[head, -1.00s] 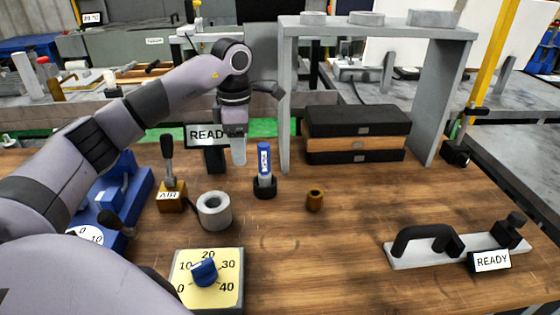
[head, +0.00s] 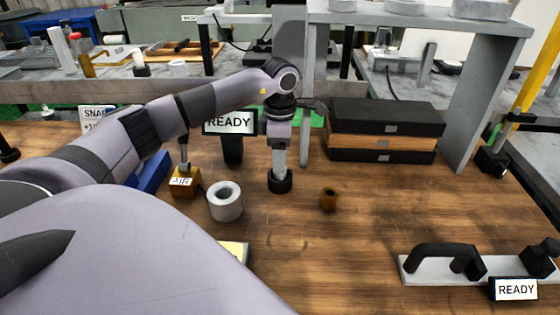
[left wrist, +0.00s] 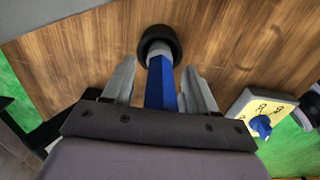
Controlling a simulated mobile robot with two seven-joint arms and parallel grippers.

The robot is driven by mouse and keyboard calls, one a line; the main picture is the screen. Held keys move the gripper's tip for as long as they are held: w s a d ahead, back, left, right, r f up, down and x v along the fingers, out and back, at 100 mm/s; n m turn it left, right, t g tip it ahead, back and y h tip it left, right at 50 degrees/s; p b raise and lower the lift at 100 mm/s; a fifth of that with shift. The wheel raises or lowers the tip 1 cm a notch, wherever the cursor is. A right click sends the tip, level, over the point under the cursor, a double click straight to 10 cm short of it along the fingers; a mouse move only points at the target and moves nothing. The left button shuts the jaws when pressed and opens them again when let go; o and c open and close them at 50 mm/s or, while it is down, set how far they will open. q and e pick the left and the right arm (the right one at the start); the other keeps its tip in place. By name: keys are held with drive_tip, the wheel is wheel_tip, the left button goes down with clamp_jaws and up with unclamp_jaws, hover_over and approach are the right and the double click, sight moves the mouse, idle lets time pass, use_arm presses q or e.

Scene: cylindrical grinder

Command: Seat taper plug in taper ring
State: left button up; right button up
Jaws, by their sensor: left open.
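The taper plug, with a blue handle (left wrist: 161,88) and a grey lower part, stands in a black round holder (head: 280,182). In the left wrist view the holder (left wrist: 158,40) lies just beyond the fingertips. My left gripper (head: 279,168) points down over the plug and hides its handle in the head view. In the left wrist view my left gripper (left wrist: 160,68) is open, with one finger on each side of the blue handle and gaps visible. The grey taper ring (head: 225,204) sits on the table left of the holder, its hole facing up. My right gripper is not in view.
A small brown bushing (head: 329,199) stands right of the holder. A brass block with lever (head: 184,184) stands left of the ring. Stacked boxes (head: 385,130) and a grey gantry (head: 490,95) stand behind. The front middle of the wooden table is clear.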

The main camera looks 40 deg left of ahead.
use_arm(q)
drive_tip(key=shift+f, duration=0.1)
clamp_jaws()
